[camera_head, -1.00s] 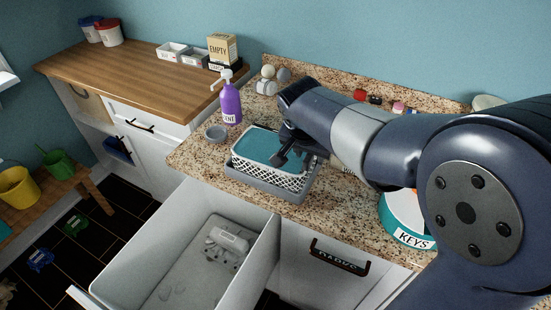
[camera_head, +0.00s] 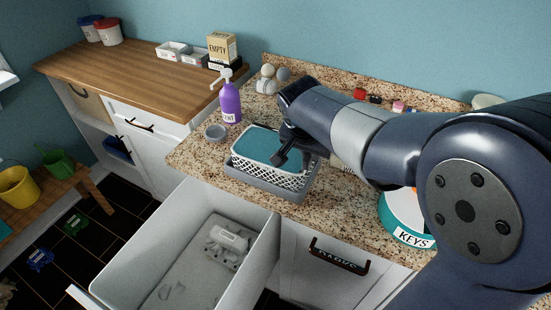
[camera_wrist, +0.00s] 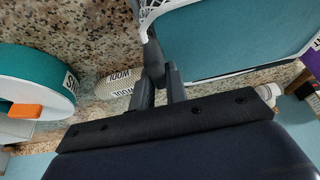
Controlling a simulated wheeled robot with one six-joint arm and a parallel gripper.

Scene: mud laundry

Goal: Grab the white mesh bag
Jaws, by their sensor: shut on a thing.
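The white mesh bag (camera_head: 270,176) is a boxy white lattice shape with a flat teal top. It sits in a shallow grey tray (camera_head: 258,188) on the speckled counter. In the wrist view its teal top and white mesh edge (camera_wrist: 150,12) fill the upper right. My gripper (camera_head: 288,152) reaches down at its right side in the head view. The gripper's dark fingers (camera_wrist: 158,62) are close together at the bag's near corner, shut on its edge. The exact contact is partly hidden by the fingers.
A teal-and-white KEYS container (camera_head: 412,236) is to the right. An open white drawer (camera_head: 150,240) juts out below.

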